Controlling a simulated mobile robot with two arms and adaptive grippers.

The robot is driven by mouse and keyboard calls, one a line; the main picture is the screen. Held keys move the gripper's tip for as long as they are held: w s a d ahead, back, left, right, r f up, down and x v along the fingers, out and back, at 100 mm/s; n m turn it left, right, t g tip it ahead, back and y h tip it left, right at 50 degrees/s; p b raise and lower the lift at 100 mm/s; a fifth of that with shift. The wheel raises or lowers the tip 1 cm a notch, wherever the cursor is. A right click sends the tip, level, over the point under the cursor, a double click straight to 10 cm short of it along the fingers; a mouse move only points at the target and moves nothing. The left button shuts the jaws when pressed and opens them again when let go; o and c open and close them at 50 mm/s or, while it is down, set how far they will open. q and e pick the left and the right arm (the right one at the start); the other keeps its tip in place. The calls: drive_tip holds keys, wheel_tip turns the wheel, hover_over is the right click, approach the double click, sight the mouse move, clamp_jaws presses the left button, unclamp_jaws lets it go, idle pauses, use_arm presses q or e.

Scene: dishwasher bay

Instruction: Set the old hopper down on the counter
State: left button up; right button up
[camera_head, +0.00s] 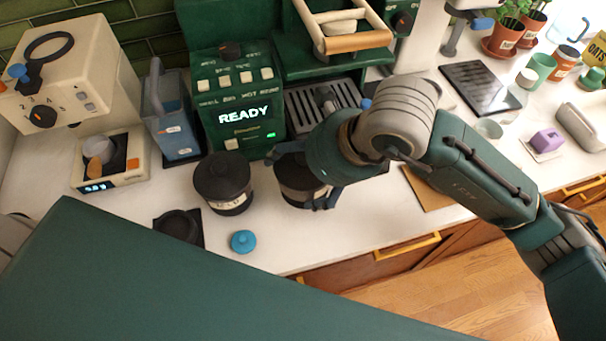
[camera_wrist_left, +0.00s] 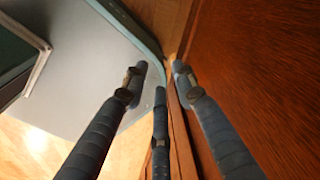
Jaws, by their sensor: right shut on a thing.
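A dark round canister with a pale label (camera_head: 298,178), which I take to be the old hopper, is at the front of the white counter (camera_head: 262,210). My right gripper (camera_head: 322,200) is shut on it from the right, and my wrist hides part of its top. I cannot tell whether its base touches the counter. A second dark lidded canister with a label (camera_head: 223,184) stands just left of it. My left gripper (camera_wrist_left: 160,80) is open and empty in the left wrist view, beside a brown wooden panel (camera_wrist_left: 262,60).
A green coffee machine reading READY (camera_head: 236,110) stands behind. A small scale (camera_head: 112,160), a dark round piece on a mat (camera_head: 178,228) and a blue knobbed lid (camera_head: 243,241) lie left. A brown board (camera_head: 428,188) lies right. Bare counter shows near the front edge.

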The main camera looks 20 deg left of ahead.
wheel_tip(320, 180, down, 2)
drive_tip(key=shift+f, duration=0.45)
drive_tip(key=o, duration=1.6)
drive_tip(key=shift+d+r, duration=0.15)
drive_tip(key=shift+r, duration=0.25)
drive_tip(key=b+v, duration=0.1)
drive_tip(key=v, duration=1)
drive_tip(key=shift+s+d+r+b, duration=0.1)
drive_tip(key=shift+s+d+b, duration=0.1)
drive_tip(key=shift+b, duration=0.2)
drive_tip(key=shift+a, duration=0.1)
